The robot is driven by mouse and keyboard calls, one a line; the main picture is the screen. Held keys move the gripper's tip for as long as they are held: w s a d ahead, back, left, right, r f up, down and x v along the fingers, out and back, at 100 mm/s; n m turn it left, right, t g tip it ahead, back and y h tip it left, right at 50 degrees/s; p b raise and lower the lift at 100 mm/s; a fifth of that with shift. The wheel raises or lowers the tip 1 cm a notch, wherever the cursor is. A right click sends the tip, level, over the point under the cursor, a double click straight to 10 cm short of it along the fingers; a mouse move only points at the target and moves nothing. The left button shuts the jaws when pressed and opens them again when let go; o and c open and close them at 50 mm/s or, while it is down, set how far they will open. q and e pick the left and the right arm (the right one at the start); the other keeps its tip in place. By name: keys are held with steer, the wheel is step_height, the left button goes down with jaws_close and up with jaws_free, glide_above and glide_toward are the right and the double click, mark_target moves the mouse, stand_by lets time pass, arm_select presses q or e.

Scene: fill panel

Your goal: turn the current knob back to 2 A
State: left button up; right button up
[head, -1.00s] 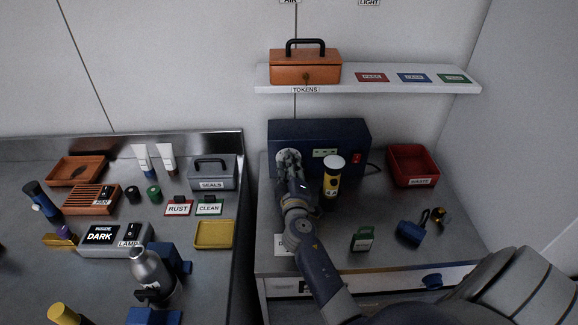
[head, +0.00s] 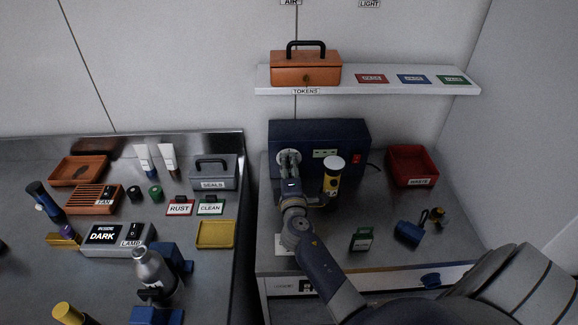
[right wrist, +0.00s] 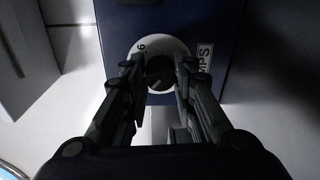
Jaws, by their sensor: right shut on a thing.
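The current knob (right wrist: 158,72) is a dark round knob with a pale pointer mark, on a white dial (right wrist: 182,48) on the front of the dark blue supply box (head: 340,135). A "6" shows at the dial's upper left, and an "AMPS" label (right wrist: 204,62) is to its right. I cannot read a 2 or the exact setting. My right gripper (right wrist: 156,75) reaches the dial from the front and is shut on the knob, one finger on each side. My left gripper is not in view.
A yellow and black cylinder with a white top (head: 332,177) stands close right of my right wrist. A red waste bin (head: 412,180), a green-labelled block (head: 362,240) and a blue object (head: 410,232) are further right. A shelf (head: 360,87) hangs above the box.

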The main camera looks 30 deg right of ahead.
steer(key=shift+d+r, duration=0.2)
steer(key=shift+r, duration=0.1)
steer(key=o, duration=1.1)
steer(key=shift+w, duration=0.1)
steer(key=shift+f, duration=0.25)
steer(key=shift+s+a, duration=0.25)
steer(key=shift+s, duration=0.05)
steer(key=v, duration=1.1)
steer(key=shift+s, duration=0.15)
